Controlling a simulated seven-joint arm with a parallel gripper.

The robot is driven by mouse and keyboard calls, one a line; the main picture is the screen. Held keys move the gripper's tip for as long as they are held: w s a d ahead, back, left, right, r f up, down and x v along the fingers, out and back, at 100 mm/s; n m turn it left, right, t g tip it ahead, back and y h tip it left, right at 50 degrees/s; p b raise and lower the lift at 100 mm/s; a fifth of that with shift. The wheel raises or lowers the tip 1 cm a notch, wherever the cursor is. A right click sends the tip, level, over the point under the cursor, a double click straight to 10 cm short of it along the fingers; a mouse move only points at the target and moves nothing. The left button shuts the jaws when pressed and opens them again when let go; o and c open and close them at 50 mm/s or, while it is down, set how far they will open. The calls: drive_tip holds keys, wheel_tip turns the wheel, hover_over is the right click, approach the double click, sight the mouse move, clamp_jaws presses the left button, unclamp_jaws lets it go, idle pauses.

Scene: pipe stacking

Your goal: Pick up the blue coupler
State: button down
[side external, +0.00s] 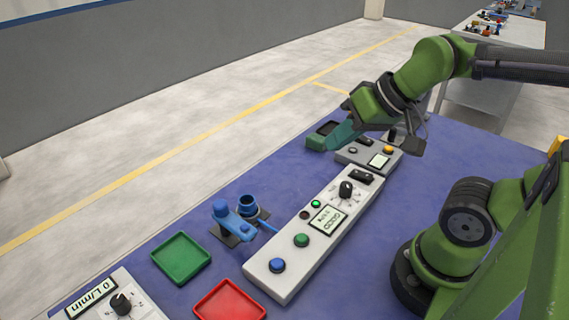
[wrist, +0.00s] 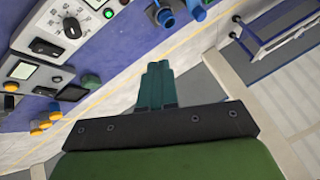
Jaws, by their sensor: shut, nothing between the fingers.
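A blue hollow cylindrical piece (side external: 250,206) stands upright on a dark base on the purple table, left of the long white panel. Touching or close beside it is a blue valve-like fitting (side external: 232,221) with a rounded top. I cannot tell for certain which of these is the coupler. The blue pieces (wrist: 165,17) also show at the top edge of the wrist view, partly cut off. My gripper (side external: 335,138), with teal fingers, is shut and empty, well away from them towards the far end of the table. Its shut fingers show in the wrist view (wrist: 157,66).
A long white control panel (side external: 325,225) with a knob and buttons lies between my arm base and the blue pieces. A green tray (side external: 181,258) and a red tray (side external: 229,302) lie nearer the camera. A smaller grey panel (side external: 369,154) is beneath my gripper.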

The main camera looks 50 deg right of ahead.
drive_tip(key=c, duration=1.8)
unclamp_jaws()
drive_tip(key=o, duration=1.3)
drive_tip(key=n+g+h, duration=0.2)
drive_tip(key=n+g, duration=0.5)
hover_over(246, 200)
wheel_tip(246, 200, down, 16)
drive_tip(key=shift+a+f, duration=0.15)
drive_tip(key=shift+d+f, duration=0.2)
drive_tip(key=shift+f, duration=2.5)
